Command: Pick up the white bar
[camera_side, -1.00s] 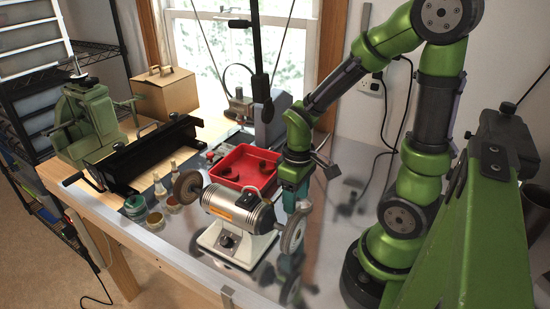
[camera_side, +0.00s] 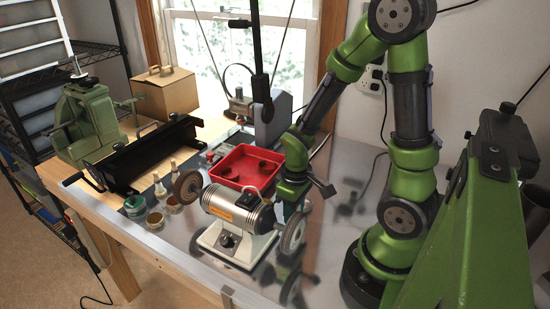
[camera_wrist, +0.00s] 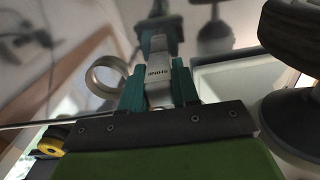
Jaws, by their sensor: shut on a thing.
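The white bar (camera_wrist: 158,73) shows in the wrist view as a pale strip with dark lettering, between the two teal fingers of my gripper (camera_wrist: 160,88). The fingers are shut on its sides.
A red tray (camera_side: 246,168) lies behind. A pale ring (camera_wrist: 105,77) is left of the fingers in the wrist view. The metal bench (camera_side: 340,190) is mostly clear to the right.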

